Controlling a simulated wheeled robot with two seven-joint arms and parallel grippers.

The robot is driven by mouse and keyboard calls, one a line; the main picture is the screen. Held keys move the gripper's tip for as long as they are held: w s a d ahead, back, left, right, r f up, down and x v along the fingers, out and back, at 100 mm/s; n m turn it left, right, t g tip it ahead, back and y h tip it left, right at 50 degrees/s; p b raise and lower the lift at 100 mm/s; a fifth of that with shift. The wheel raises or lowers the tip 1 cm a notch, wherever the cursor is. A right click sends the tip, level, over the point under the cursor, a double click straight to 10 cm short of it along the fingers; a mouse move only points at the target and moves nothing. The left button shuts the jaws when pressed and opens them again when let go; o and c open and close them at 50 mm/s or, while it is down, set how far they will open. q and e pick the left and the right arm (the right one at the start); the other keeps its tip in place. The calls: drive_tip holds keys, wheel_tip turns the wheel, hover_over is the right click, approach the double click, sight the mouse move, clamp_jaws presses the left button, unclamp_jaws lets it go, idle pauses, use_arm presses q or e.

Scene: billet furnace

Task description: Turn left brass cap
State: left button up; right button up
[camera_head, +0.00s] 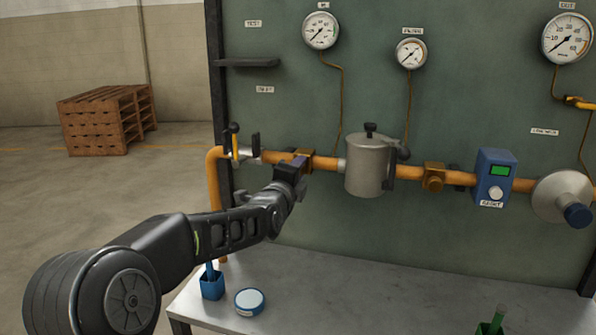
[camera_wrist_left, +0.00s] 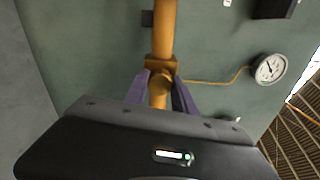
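The left brass cap sits on a brass fitting (camera_head: 307,158) on the orange pipe, left of the grey canister. In the left wrist view the round cap (camera_wrist_left: 160,80) faces me in front of its square fitting. My left gripper (camera_head: 297,162) is at this fitting and hides part of it. In the left wrist view the two dark purple fingers (camera_wrist_left: 162,88) lie on either side of the cap, very close to it. I cannot tell whether they press on it. A similar right brass fitting (camera_head: 434,177) sits right of the canister. My right gripper is not in view.
The grey canister (camera_head: 368,165) stands just right of my gripper. A yellow-handled valve (camera_head: 236,146) is to the left. A blue meter (camera_head: 494,176) is farther right. The metal table (camera_head: 350,300) below holds a blue cup (camera_head: 212,285) and a round tin (camera_head: 249,302).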

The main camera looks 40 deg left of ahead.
use_arm(q)
drive_tip(key=o, duration=0.4)
drive_tip(key=b+v, duration=0.1)
drive_tip(key=v, duration=0.6)
drive_tip(key=shift+s+d, duration=0.15)
drive_tip(key=shift+s, duration=0.25)
drive_tip(key=shift+f, duration=0.1)
